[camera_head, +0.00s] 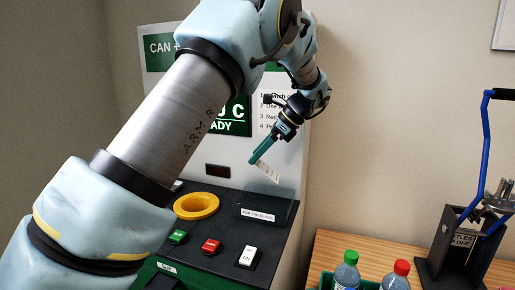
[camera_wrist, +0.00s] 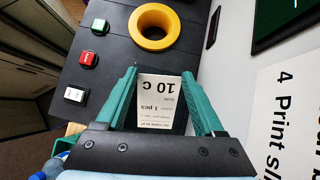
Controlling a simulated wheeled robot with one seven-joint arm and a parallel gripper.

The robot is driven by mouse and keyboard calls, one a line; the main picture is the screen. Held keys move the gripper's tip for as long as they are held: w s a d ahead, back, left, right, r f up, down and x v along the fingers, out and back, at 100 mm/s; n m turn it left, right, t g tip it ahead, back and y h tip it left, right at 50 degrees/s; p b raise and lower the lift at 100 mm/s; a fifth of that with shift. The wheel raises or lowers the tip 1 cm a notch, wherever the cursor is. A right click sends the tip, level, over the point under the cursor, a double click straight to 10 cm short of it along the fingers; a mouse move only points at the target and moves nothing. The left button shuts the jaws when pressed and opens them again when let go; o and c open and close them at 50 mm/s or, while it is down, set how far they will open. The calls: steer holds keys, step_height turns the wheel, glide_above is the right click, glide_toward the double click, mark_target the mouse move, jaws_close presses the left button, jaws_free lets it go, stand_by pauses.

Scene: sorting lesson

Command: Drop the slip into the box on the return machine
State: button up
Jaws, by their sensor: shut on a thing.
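My gripper (camera_head: 256,158) is shut on a white printed slip (camera_head: 268,173), which hangs tilted below the green fingertips in the head view. In the wrist view the slip (camera_wrist: 160,97) shows between the two fingers, with "10 C" and "1 pcs" on it. The return machine (camera_head: 225,145) is white with a dark counter. A dark, see-through box (camera_head: 272,202) with a white label stands at the right of this counter. The slip is above the box, and its lower end appears near the box's top. The exact gap is unclear.
The counter carries a yellow ring (camera_head: 196,206), a green button (camera_head: 178,237), a red button (camera_head: 211,246) and a white switch (camera_head: 247,257). Capped bottles (camera_head: 346,272) and a blue-handled crusher (camera_head: 465,235) stand at the wooden table on the right.

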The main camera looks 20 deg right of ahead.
mark_target(261, 164)
step_height(261, 164, down, 5)
steer(key=b, duration=0.3)
steer(key=shift+r, duration=0.2)
steer(key=shift+f+b, duration=0.55)
steer(key=shift+f, duration=1.5)
steer(key=o, duration=0.9)
steer(key=b+v, duration=0.2)
steer(key=v, duration=0.8)
steer(key=shift+s+d+r+b, duration=0.15)
steer(key=shift+s+r+b, duration=0.05)
steer(key=shift+r+b, duration=0.15)
